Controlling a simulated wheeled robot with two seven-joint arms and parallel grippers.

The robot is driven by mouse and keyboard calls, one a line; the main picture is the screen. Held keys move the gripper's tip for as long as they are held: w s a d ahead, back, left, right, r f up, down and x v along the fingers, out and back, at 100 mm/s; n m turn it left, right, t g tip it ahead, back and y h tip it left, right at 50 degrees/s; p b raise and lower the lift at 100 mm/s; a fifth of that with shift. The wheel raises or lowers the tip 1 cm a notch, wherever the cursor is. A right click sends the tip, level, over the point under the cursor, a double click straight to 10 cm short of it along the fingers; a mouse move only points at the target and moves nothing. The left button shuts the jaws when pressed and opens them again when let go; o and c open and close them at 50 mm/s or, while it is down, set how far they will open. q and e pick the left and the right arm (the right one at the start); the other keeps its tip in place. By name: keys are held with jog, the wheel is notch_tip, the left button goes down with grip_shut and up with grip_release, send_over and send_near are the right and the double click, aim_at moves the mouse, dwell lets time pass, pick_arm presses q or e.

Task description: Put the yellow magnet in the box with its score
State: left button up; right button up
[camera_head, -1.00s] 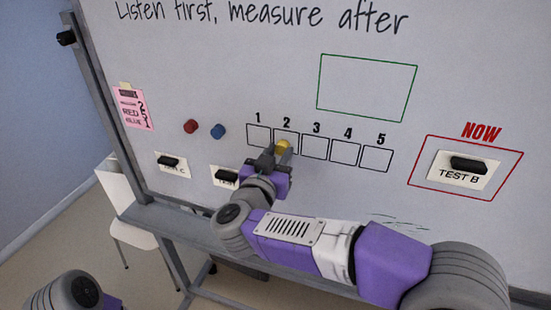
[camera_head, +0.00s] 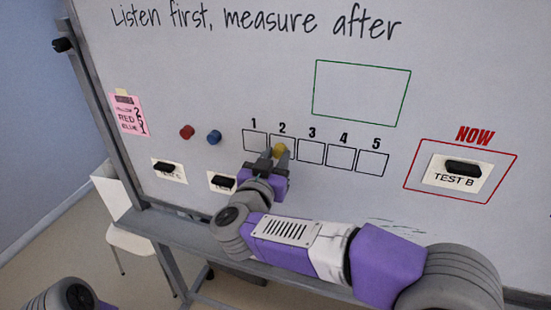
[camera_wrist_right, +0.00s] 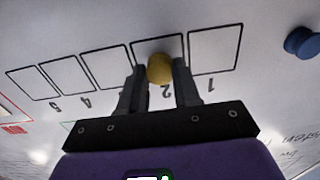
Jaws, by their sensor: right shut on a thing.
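The yellow magnet (camera_head: 279,149) is between the fingers of my right gripper (camera_head: 276,153), which is shut on it. In the head view it lies over the box marked 2 (camera_head: 289,138). In the right wrist view the magnet (camera_wrist_right: 160,68) overlaps the number-side edge of box 2 (camera_wrist_right: 150,40). I cannot tell whether it touches the board. A pink note (camera_head: 127,115) at the left lists colours with numbers; the yellow line is small, and its number looks like 2. My left gripper is out of view; only part of that arm shows at bottom left.
A red magnet (camera_head: 187,132) and a blue magnet (camera_head: 214,137) sit left of the row of boxes. Black items on labelled cards (camera_head: 168,172) are below them. The TEST B card (camera_head: 458,176) is in the red NOW frame. A grey ledge (camera_head: 190,236) runs under the board.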

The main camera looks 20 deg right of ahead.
jog(key=shift+w+d, duration=0.2)
jog(key=shift+w, duration=0.15)
dwell(0.4)
jog(key=o, duration=1.4)
jog(key=shift+p+v, duration=0.65)
jog(key=shift+v, duration=2.9)
